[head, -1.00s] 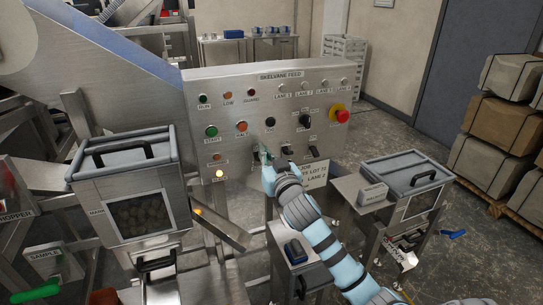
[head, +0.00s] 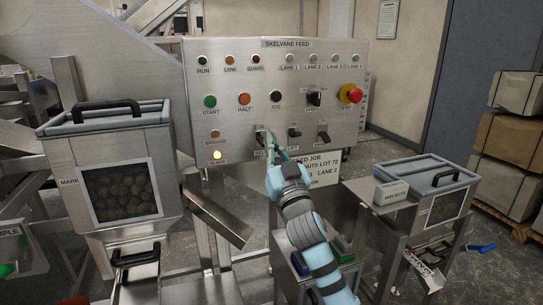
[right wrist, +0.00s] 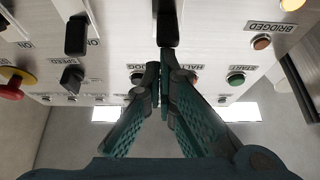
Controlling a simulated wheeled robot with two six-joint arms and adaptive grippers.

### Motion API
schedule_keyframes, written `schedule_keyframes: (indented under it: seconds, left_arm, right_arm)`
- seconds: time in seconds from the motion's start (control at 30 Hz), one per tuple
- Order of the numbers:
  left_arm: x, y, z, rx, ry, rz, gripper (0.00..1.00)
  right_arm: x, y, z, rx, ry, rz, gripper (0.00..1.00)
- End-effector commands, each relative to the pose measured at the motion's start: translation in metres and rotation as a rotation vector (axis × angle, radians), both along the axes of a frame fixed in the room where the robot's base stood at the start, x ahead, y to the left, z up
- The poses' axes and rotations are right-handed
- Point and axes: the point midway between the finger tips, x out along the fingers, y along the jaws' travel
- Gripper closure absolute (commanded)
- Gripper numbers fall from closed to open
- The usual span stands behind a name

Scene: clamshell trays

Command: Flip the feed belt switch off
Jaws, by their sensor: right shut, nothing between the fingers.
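The steel control panel (head: 225,75) marked SKELVANE FEED stands ahead in the head view. Along its lower edge is a row of black lever switches. The leftmost lever switch (head: 260,139) is right beside my right fingertips, and its label is partly covered. My right gripper (head: 272,142) is shut and empty in front of the panel. In the right wrist view, its closed teal fingertips (right wrist: 161,72) lie just below a black lever (right wrist: 168,24); I cannot tell whether they touch. I cannot make out which way that lever is set. My left gripper is out of view.
A lit lamp (head: 217,155) glows at the panel's lower left. A LIFT switch (head: 294,132) and another lever (head: 323,138) sit right of my fingers. A red stop button (head: 351,93) is farther right. A walnut hopper (head: 70,160) stands left, and a lidded bin (head: 446,172) right.

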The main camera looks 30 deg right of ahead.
Motion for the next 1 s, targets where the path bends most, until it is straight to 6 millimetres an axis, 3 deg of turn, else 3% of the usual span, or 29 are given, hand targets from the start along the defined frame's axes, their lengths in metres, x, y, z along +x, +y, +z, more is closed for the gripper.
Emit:
schedule_keyframes:
  seconds: [0.03, 0.2, 0.3, 0.37, 0.57, 0.77, 0.8, 1.0]
  left_arm:
    - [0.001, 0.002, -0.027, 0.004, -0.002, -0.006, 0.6]
    - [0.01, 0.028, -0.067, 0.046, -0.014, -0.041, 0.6]
    - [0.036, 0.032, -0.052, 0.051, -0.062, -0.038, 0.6]
    - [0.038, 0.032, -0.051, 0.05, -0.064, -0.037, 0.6]
    - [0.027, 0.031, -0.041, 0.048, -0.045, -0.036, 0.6]
    - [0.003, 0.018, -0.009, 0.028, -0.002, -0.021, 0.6]
    - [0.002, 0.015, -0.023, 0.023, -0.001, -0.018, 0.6]
    - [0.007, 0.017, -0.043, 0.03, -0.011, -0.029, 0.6]
  right_arm:
    - [0.0, 0.0, -0.015, -0.004, -0.027, -0.001, 1.0]
    - [-0.001, 0.0, -0.021, -0.021, -0.122, -0.001, 1.0]
    - [-0.001, 0.0, -0.01, -0.024, -0.128, 0.0, 1.0]
    - [-0.002, 0.0, -0.008, -0.023, -0.127, 0.0, 1.0]
    - [-0.002, 0.002, 0.002, -0.022, -0.126, 0.002, 1.0]
    - [-0.009, 0.013, 0.035, -0.022, -0.127, 0.016, 1.0]
    - [-0.016, 0.015, 0.016, -0.024, -0.125, 0.016, 1.0]
    - [-0.052, 0.02, -0.023, -0.024, -0.125, 0.016, 1.0]
